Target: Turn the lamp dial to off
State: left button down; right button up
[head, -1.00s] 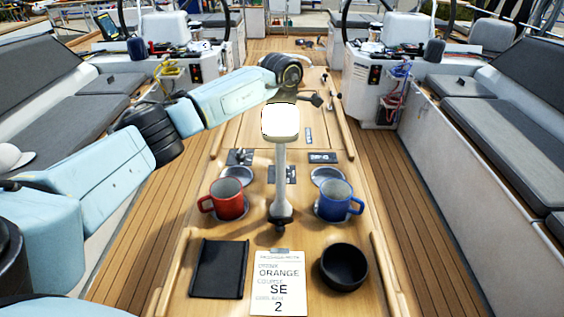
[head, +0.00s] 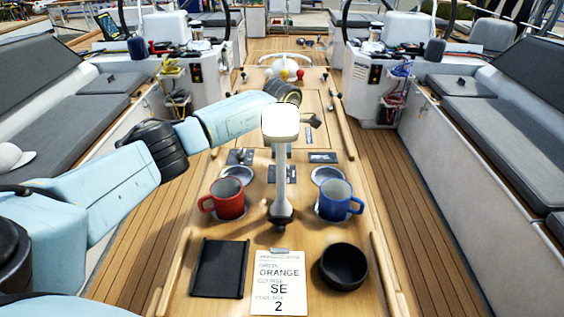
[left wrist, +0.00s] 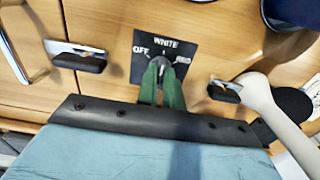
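The lamp dial (left wrist: 163,66) is a dark knob on a black plate (left wrist: 143,68) marked OFF, WHITE and RED in the left wrist view. Its pale pointer line seems to aim up at WHITE. The green fingers of my left gripper (left wrist: 163,82) reach to the knob, one on each side; whether they press on it I cannot tell. In the head view, the white-headed lamp (head: 280,122) stands on the table and hides my left gripper. My right gripper is out of view.
A red mug (head: 228,200) and a blue mug (head: 335,202) flank the lamp's foot. A black tray (head: 220,268), a card (head: 279,283) and a black bowl (head: 343,267) lie nearer. In the wrist view, metal latches (left wrist: 78,56) (left wrist: 224,91) sit either side of the plate.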

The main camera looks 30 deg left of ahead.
pick_arm(q)
jog(key=shift+n, duration=0.3)
jog(key=n+p, duration=0.1)
jog(key=n, duration=0.4)
jog(key=shift+r, duration=0.1)
jog(key=n+p, duration=0.2)
jog(key=n, duration=0.4)
jog(key=shift+n, duration=0.3)
dwell(0.5)
jog(key=c, duration=1.5)
grip_release()
jog(key=shift+c, duration=0.2)
notch_tip(320, 180, up, 13)
jog(key=shift+r, duration=0.15)
jog(key=shift+r, duration=0.1)
